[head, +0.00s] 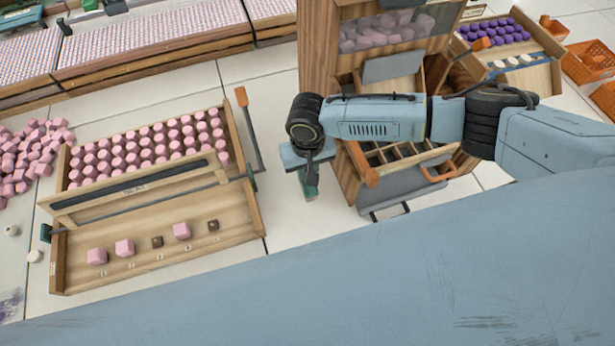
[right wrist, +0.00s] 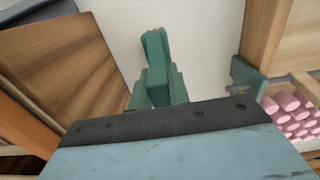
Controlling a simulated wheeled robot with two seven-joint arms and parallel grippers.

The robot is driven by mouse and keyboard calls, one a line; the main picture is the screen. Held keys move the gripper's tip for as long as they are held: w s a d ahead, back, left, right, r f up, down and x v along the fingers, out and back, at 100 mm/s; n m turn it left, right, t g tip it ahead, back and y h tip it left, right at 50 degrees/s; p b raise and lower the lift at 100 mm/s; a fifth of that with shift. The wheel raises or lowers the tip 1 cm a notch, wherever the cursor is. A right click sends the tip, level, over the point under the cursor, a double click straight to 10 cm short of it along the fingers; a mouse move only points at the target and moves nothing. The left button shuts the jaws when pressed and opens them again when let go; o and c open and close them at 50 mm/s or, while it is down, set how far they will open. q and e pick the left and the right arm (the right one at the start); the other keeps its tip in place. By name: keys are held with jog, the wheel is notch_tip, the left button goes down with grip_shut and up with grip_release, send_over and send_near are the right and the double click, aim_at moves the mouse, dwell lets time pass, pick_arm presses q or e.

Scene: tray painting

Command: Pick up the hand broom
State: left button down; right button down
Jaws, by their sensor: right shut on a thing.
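My right gripper (head: 310,186) hangs over the pale floor between the painting tray and the wooden cabinet. It also shows in the right wrist view (right wrist: 155,70), where its green jaws are close together. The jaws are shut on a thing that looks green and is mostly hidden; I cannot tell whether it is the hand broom. A tool with an orange handle and a dark shaft (head: 242,97) leans along the tray's right side, apart from my gripper; its lower end is unclear. My left gripper is not in view.
The wooden tray (head: 225,235) holds many pink pieces and a few brown ones. The cabinet (head: 315,50) with an open compartment drawer stands right of my gripper. An orange handle (head: 361,163) shows at the drawer's edge. Bare floor (head: 285,225) lies between tray and cabinet.

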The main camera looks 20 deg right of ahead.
notch_tip(320, 180, up, 10)
jog(key=shift+r+p, duration=0.1)
jog(key=shift+p, duration=0.5)
